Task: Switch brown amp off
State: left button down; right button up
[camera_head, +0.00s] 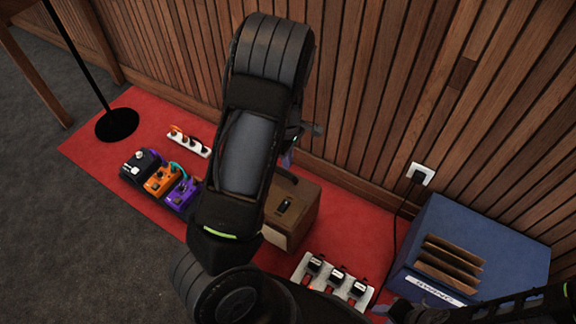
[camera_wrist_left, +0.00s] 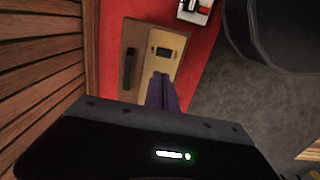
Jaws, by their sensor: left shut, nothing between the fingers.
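The brown amp (camera_head: 304,220) is a small box on the red mat by the slatted wall. My left arm covers its left part in the head view. A dark switch (camera_head: 285,205) shows on its top. In the left wrist view the amp (camera_wrist_left: 143,83) is seen from above, with a black handle and the dark switch (camera_wrist_left: 161,52). My left gripper (camera_wrist_left: 162,78) is shut and empty, its fingertips just short of the switch in the picture; contact cannot be told. In the head view my left gripper (camera_head: 289,155) is mostly hidden behind my arm. My right gripper (camera_head: 385,311) is partly visible at the lower right.
Pedals (camera_head: 161,182) and a white power strip (camera_head: 189,144) lie on the red mat (camera_head: 110,145) at left. A stand base (camera_head: 117,124) is at far left.

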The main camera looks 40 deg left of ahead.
pick_arm(q)
notch_tip(320, 180, up, 7)
jog(key=p, duration=0.1)
jog(key=shift+w+a+f+p, duration=0.2)
jog(key=shift+w+p, duration=0.1)
jog(key=shift+w, duration=0.1)
